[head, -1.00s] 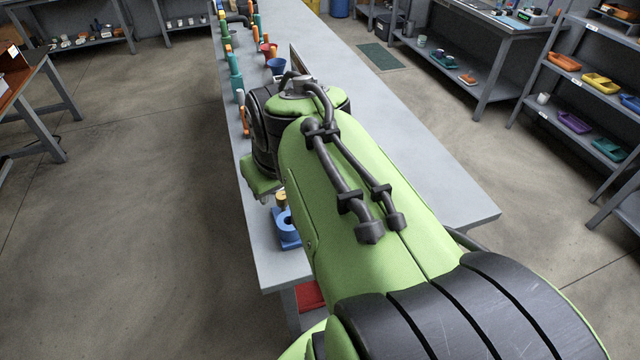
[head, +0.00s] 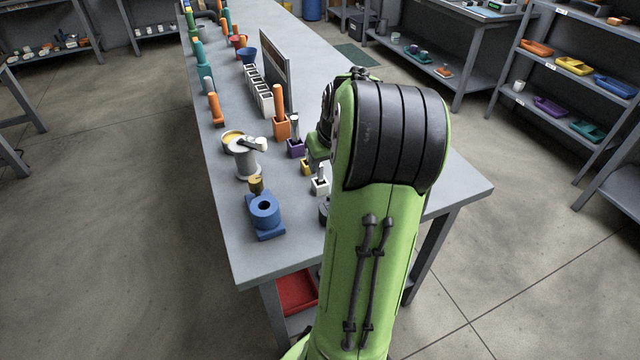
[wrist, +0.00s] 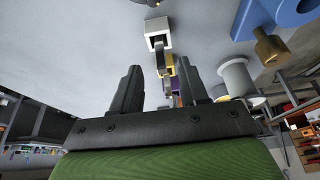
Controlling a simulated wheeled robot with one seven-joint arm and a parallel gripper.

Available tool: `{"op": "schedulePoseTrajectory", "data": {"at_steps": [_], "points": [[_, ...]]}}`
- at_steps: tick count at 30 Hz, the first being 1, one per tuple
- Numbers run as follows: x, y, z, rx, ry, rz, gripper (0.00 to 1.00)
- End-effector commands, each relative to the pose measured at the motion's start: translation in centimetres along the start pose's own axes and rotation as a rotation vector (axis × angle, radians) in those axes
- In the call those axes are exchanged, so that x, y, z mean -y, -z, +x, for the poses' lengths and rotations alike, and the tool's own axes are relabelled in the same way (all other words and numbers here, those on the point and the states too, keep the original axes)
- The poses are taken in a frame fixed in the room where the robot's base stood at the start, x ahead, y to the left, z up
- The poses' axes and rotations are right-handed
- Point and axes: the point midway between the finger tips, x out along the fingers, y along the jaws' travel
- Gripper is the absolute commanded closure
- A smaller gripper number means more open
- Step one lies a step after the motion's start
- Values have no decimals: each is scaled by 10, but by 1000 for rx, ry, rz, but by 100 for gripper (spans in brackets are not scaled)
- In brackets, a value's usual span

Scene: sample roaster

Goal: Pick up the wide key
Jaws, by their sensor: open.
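Several small blocks stand in a row on the bench, with upright pieces in them. The white block (head: 320,187) holds a short pale upright piece (head: 321,172). Behind it are a yellow block (head: 306,167) and a purple block (head: 296,148) with a dark-and-pale upright piece. I cannot tell which piece is the wide key. In the wrist view my gripper (wrist: 161,74) is open and empty. The white block (wrist: 158,38) and its piece show beyond the fingertips, with the yellow and purple blocks between the fingers. In the head view my arm hides the fingers.
An orange block (head: 281,127) with an orange handle stands behind the purple one. A blue ring-shaped fixture (head: 265,212) and a grey pedestal (head: 244,158) are to the left. A dark upright panel (head: 274,64) stands farther back. The bench's front left corner is clear.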

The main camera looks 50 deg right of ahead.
Motion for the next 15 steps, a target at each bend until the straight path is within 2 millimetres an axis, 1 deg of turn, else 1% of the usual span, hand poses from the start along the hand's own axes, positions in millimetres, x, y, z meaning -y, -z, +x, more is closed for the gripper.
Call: {"op": "schedulePoseTrajectory", "data": {"at_steps": [2,5,6,9,12,15], "points": [[0,0,9,0,1,-1,56],[0,0,27,1,2,-1,56],[1,0,36,0,2,-1,56],[0,1,53,1,2,-1,56],[0,2,59,-1,0,-1,56],[0,2,58,-1,-1,-1,56]]}}
